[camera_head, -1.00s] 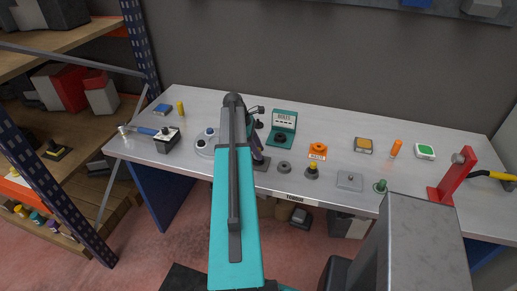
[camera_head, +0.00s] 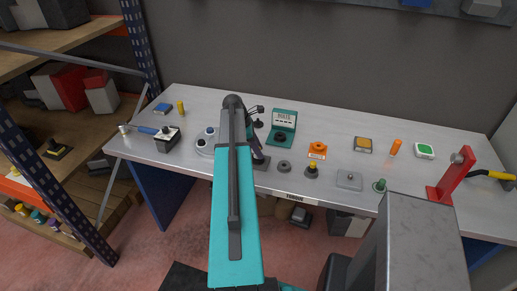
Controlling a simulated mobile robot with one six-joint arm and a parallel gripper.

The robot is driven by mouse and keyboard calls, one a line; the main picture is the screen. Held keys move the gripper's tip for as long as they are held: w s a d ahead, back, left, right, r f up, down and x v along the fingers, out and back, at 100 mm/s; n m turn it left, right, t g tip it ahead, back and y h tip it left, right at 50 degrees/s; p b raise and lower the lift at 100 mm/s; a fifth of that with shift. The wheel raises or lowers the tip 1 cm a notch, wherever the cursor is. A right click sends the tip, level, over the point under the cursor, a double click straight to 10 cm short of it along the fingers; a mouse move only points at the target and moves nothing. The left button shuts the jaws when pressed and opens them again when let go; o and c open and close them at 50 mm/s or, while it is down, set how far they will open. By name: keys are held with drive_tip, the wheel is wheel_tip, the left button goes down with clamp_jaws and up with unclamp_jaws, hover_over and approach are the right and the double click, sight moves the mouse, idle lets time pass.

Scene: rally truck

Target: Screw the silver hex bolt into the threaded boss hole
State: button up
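My teal arm reaches forward over the bench and hides part of it. My gripper (camera_head: 258,156) shows only as a small dark shape just right of the arm, low over a dark block (camera_head: 262,164) near the front edge. I cannot tell whether its fingers are open or whether they hold anything. A teal holder labelled BOLTS (camera_head: 283,122) stands behind and to the right. I cannot make out the silver hex bolt or the threaded boss hole at this size. A grey plate (camera_head: 349,180) with a small knob lies further right.
A red stand (camera_head: 456,174) is at the right. A black box with a lever (camera_head: 167,140) is at the left.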

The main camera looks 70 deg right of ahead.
drive_tip(key=shift+n+h, duration=0.3)
drive_tip(key=shift+n, duration=0.5)
drive_tip(key=shift+p, duration=0.35)
drive_tip(key=shift+n+t, duration=0.3)
drive_tip(key=shift+n, duration=0.5)
drive_tip(key=shift+h+p, duration=0.3)
drive_tip(key=shift+p, duration=0.05)
drive_tip(key=shift+n, duration=0.6)
drive_tip(key=shift+n+t, duration=0.3)
drive_tip(key=shift+p, duration=0.3)
drive_tip(key=shift+n+h, duration=0.4)
drive_tip(key=shift+n, duration=0.4)
